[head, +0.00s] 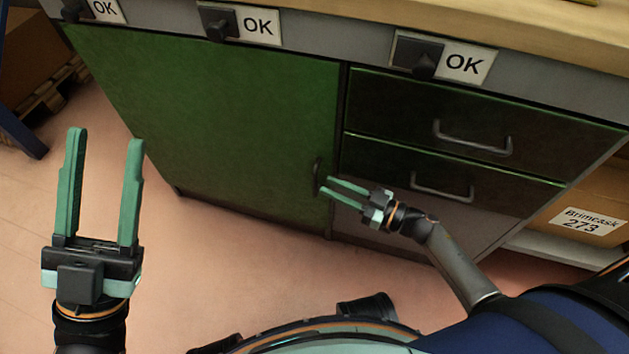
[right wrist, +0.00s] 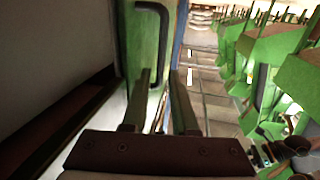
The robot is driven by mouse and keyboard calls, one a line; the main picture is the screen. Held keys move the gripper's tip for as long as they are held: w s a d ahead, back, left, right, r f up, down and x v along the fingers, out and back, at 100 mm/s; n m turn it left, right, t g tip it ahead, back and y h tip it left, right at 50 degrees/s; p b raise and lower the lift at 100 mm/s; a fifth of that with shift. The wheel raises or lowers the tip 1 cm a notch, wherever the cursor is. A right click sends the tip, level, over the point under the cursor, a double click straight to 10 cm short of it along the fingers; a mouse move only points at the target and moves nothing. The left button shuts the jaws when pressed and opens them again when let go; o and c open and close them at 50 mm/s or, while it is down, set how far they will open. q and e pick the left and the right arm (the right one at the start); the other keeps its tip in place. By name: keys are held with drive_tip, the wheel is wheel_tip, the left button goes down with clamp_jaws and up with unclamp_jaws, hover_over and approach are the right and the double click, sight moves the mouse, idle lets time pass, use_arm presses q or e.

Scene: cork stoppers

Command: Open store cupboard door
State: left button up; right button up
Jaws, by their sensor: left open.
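The store cupboard door (head: 220,115) is a green panel in the head view and looks shut, flush with the cabinet front. Its dark upright bar handle (head: 317,176) is near its right edge. The right wrist view also shows the handle (right wrist: 163,22) close ahead, at the top. My right gripper (head: 326,186) has its fingers apart, with the tips right by the handle's lower part. Whether they touch it I cannot tell. My left gripper (head: 104,136) is open and empty, pointing up over the floor at left, apart from the door.
Two dark green drawers, an upper (head: 472,125) and a lower (head: 442,180), with bar handles are right of the door. Dark knobs with OK labels (head: 462,65) line the rail above. A cardboard box (head: 560,218) sits at right. Pink floor (head: 225,250) lies clear before the door.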

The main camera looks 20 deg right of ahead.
sight(315, 179)
drive_tip(key=b+x, duration=0.1)
drive_tip(key=x, duration=0.4)
drive_tip(key=shift+w+a, duration=0.1)
drive_tip(key=shift+w, duration=0.05)
clamp_jaws()
idle(1.3)
